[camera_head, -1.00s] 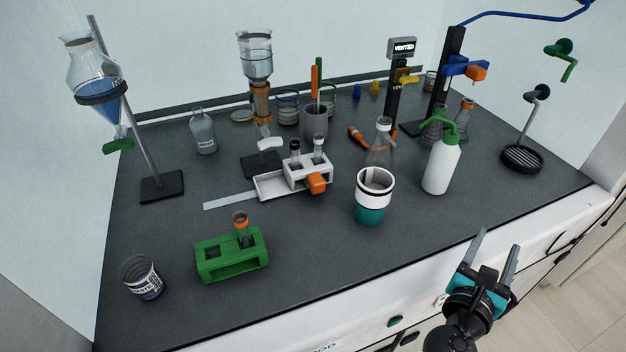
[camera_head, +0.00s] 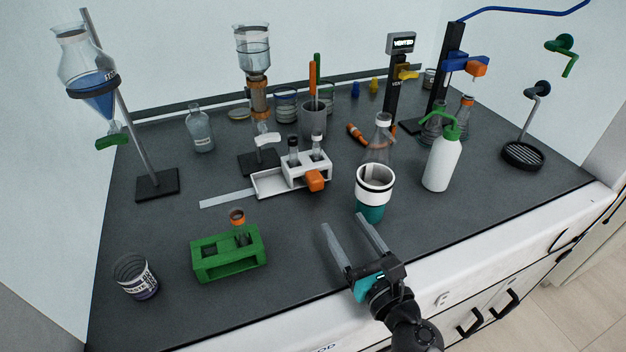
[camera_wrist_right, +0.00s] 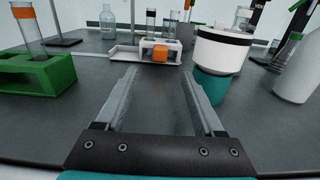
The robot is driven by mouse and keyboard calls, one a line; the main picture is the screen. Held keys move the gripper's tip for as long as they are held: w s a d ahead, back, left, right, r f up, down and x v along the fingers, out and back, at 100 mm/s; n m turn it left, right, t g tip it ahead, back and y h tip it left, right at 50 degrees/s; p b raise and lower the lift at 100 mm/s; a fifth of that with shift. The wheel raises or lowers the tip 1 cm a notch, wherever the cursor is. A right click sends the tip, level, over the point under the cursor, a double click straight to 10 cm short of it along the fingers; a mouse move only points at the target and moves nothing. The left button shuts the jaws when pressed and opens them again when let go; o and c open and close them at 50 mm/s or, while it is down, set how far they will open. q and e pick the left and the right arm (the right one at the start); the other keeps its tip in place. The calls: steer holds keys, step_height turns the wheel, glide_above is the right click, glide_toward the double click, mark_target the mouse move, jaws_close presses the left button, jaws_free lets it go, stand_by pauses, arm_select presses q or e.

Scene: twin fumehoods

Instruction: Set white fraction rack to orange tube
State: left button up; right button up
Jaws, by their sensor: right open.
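An orange-topped tube (camera_head: 239,226) stands in a green rack (camera_head: 228,258) at the front left; the tube shows at upper left in the right wrist view (camera_wrist_right: 27,32). My right gripper (camera_head: 345,232) is open and empty above the front of the bench, short of the white rack. My left gripper is not in view.
A white and teal cup (camera_head: 371,205) stands close beyond the right gripper. A white wash bottle (camera_head: 442,160) and a conical flask (camera_head: 380,140) are to its right and behind. A labelled jar (camera_head: 136,279) stands at front left. Bare bench lies between the green rack and cup.

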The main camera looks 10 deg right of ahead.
mark_target(318, 182)
steer(key=w+a, duration=0.1)
steer(key=w, duration=0.8)
steer(key=w+a+p, duration=0.1)
steer(key=w, duration=0.4)
steer(key=shift+w+a, duration=0.1)
steer(key=shift+a, duration=0.25)
steer(key=shift+c, duration=0.2)
jaws_close()
stand_by(0.6)
